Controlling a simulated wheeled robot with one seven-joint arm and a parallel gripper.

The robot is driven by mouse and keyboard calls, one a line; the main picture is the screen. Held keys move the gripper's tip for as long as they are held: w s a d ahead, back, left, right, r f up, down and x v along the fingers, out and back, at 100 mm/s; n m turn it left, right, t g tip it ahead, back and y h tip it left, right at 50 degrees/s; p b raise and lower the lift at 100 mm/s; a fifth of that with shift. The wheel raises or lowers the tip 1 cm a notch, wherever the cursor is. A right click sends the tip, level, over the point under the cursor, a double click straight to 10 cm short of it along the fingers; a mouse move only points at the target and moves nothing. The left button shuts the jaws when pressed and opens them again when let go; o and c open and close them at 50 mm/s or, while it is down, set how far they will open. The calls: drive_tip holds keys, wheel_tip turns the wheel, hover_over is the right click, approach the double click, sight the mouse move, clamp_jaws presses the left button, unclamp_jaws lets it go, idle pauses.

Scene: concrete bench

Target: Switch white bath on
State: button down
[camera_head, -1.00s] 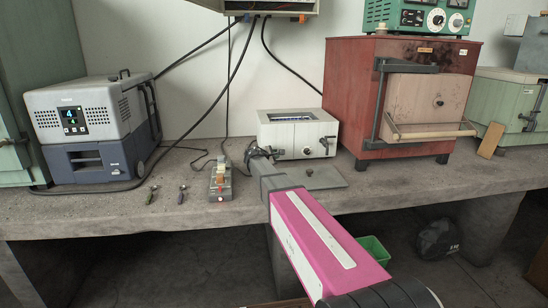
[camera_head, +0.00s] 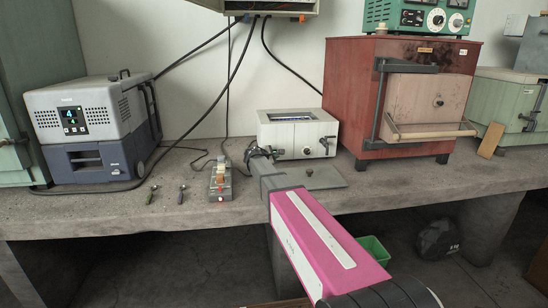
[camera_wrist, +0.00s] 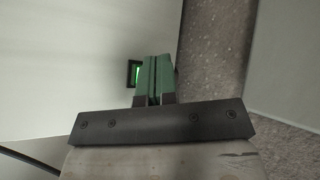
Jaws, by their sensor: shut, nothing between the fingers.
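The white bath (camera_head: 272,133) is a white box with a dark-topped opening and knobs on its front, standing on the concrete bench against the wall. My gripper (camera_head: 262,152) is at the bath's left side in the head view, partly hidden by my own wrist. In the wrist view, my gripper (camera_wrist: 154,78) has its two green fingers shut together with nothing between them. Just left of the fingertips, a small black-framed switch (camera_wrist: 134,73) with a bright green glow sits on a pale wall (camera_wrist: 60,70). I cannot tell whether the fingers touch it.
A grey plate (camera_head: 322,178) lies in front of the bath. A red furnace (camera_head: 345,90) stands to the right, and a grey-blue machine (camera_head: 85,130) to the left. A small device (camera_head: 220,183) and two small metal tools lie on the bench left of my arm. Cables hang behind.

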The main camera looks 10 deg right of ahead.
drive_tip(key=shift+s, duration=0.1)
drive_tip(key=shift+s+r, duration=0.1)
drive_tip(key=shift+s, duration=0.55)
drive_tip(key=shift+s, duration=0.15)
drive_tip(key=shift+s+r, duration=0.15)
drive_tip(key=shift+s, duration=1.05)
drive_tip(key=shift+s+r, duration=0.15)
drive_tip(key=shift+s, duration=1)
